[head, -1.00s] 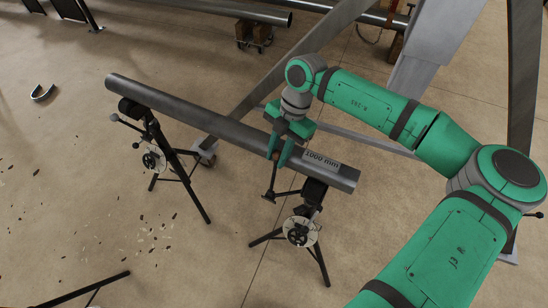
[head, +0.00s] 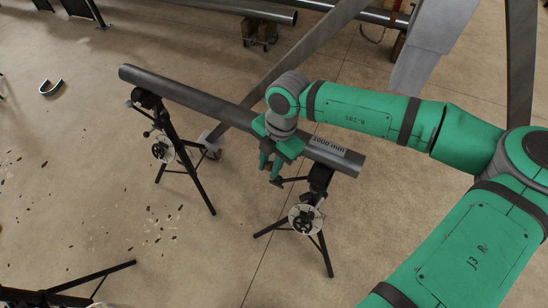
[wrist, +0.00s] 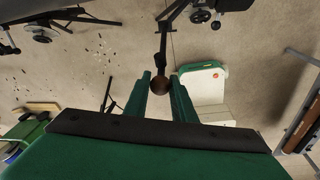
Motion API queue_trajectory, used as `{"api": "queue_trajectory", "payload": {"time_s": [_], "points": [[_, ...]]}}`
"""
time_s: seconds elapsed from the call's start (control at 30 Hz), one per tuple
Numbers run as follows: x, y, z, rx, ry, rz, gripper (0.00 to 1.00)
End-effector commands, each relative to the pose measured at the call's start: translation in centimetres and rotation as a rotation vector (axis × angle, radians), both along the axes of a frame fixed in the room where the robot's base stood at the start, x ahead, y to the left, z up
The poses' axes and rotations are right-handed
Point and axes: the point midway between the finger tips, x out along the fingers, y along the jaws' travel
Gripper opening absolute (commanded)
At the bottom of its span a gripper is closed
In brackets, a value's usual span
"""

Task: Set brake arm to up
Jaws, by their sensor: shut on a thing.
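The brake arm is a thin dark lever (head: 291,181) on the right-hand pipe stand (head: 318,185). It reaches left from the stand head toward my gripper (head: 270,173). My gripper (wrist: 160,78) is shut on this knob, one green finger on each side. In the head view the fingers hide the knob. The exact angle of the lever is hard to tell.
A grey pipe (head: 225,110) lies across the right-hand stand and a left-hand stand (head: 170,140), close beside my gripper. A hand wheel (head: 303,218) sits below on the right-hand stand. Open floor lies in front of the stands.

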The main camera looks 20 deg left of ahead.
Motion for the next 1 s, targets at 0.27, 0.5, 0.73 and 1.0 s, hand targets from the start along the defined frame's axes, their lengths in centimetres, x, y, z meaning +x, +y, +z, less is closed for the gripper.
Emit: {"api": "queue_trajectory", "payload": {"time_s": [0.27,0.5,0.73,1.0], "points": [[-0.78,-0.07,-0.41,-0.002,0.005,-0.003,0.00],[-0.83,-0.07,-0.46,-0.003,0.006,-0.002,0.00],[-0.79,-0.17,-0.44,-0.001,0.005,-0.004,0.41],[-0.61,-0.19,-0.25,0.000,0.002,-0.006,0.41]]}}
